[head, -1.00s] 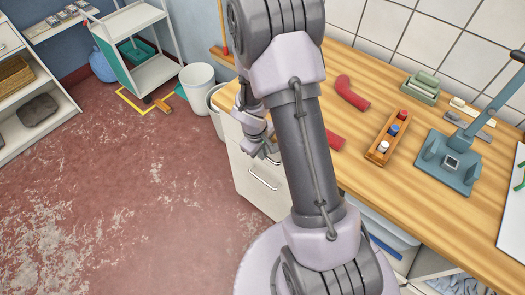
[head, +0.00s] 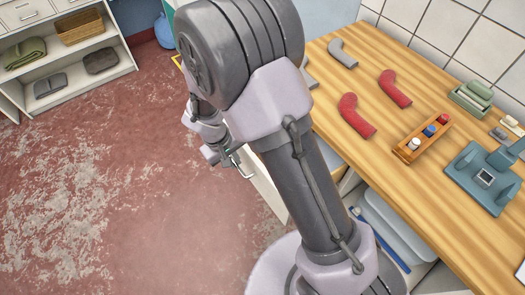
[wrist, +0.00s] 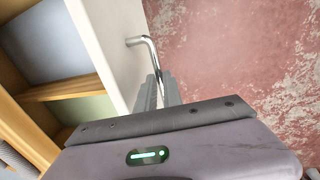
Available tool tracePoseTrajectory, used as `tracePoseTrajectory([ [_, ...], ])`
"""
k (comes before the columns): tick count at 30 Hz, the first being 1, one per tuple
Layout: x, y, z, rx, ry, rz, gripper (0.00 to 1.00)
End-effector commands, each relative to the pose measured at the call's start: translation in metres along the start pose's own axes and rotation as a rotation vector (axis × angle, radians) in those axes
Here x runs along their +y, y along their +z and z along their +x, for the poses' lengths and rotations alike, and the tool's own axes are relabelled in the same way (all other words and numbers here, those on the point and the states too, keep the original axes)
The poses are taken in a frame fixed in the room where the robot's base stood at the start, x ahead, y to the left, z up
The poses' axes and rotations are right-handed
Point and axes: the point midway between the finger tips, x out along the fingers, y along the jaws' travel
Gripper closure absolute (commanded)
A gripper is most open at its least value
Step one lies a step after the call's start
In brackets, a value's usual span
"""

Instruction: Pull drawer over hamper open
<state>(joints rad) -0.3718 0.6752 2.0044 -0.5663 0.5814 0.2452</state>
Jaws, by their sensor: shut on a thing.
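The drawer's white front (head: 268,190) shows at the counter's left end, partly hidden behind my arm. Its metal bar handle (wrist: 143,41) sticks out from the white front (wrist: 118,50) in the wrist view. My gripper (wrist: 159,90) is shut on the handle, with the handle's bent end showing beyond the fingertips. In the head view my gripper (head: 229,162) is at the front's outer side. Behind the front, the wrist view shows an open space with wooden edges (wrist: 60,89) and bluish and greenish panels. I cannot make out a hamper.
The wooden counter (head: 400,80) carries red bent pipes (head: 356,116), a grey one (head: 343,54), a wooden caddy (head: 421,138) and a blue-grey press (head: 484,178). A pale tub (head: 390,228) sits under it. White shelves (head: 120,50) stand far left. The red floor (head: 130,190) between is clear.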

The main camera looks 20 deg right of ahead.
Motion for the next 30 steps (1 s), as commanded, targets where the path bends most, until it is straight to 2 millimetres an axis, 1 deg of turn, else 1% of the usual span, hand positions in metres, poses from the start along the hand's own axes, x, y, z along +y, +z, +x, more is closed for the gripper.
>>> tracePoseTrajectory([
  [1, -0.017, 0.001, 0.0, -0.001, 0.0, -0.005, 1.0],
  [3, -0.037, 0.001, -0.004, -0.003, 0.0, -0.004, 1.0],
  [6, -0.063, 0.001, -0.01, -0.003, 0.0, -0.004, 1.0],
  [9, -0.084, 0.002, -0.015, -0.004, 0.0, -0.002, 1.0],
  [12, -0.101, 0.001, -0.018, -0.004, 0.0, -0.001, 1.0],
  [15, -0.113, 0.001, -0.021, -0.003, 0.0, -0.001, 1.0],
  [19, -0.122, 0.001, -0.023, -0.004, 0.0, 0.001, 1.0],
  [24, -0.126, 0.001, -0.024, -0.003, 0.0, 0.0, 1.0],
  [30, -0.126, 0.001, -0.024, -0.003, 0.0, 0.0, 1.0],
])
